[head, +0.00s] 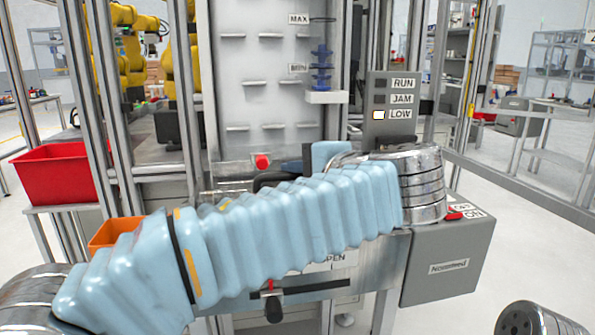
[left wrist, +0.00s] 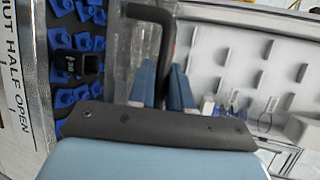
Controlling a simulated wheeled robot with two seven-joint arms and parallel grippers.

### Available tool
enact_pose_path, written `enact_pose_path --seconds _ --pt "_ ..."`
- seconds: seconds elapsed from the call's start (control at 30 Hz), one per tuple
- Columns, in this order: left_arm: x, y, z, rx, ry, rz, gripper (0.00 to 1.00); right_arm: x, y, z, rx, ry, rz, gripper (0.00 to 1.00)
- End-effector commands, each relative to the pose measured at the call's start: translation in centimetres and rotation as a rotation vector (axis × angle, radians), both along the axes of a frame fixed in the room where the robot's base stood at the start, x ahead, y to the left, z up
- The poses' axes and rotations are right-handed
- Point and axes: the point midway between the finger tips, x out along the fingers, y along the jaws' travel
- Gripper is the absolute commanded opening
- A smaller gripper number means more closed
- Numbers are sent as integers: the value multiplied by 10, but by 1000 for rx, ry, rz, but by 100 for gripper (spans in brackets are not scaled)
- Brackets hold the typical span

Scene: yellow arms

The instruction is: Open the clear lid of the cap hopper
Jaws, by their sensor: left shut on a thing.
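The cap hopper's wall with the printed scale SHUT, HALF, OPEN (left wrist: 18,85) shows at the left of the left wrist view. Blue caps (left wrist: 65,70) lie beside it in the hopper. My left gripper (left wrist: 165,85) has its two blue fingers shut around the black bent handle (left wrist: 152,14) of the clear lid. The lid's pane is hard to make out. In the head view my left arm covers most of the hopper, and the grip itself is hidden; part of the OPEN label shows below the arm. My right gripper is not in view.
A grey panel labelled RUN, JAM and LOW (head: 390,108) stands behind my left wrist, with LOW lit. A grey switch box (head: 440,265) is at the right. A red bin (head: 58,175) and an orange bin (head: 112,233) are at the left. Metal frame posts flank the hopper.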

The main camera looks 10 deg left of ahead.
Motion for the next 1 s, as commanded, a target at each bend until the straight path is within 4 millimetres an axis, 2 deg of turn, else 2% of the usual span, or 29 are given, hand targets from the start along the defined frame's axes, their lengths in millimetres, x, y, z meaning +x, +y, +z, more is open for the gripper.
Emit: enact_pose_path --seconds 0.03,0.1,0.4,1.0 --pt "3 1 10 0 -3 1 0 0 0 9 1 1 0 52" --pt "8 3 14 -12 26 3 0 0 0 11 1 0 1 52" --pt "24 8 29 -62 179 1 0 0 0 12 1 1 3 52" --pt "31 10 34 -76 235 1 0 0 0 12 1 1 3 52"
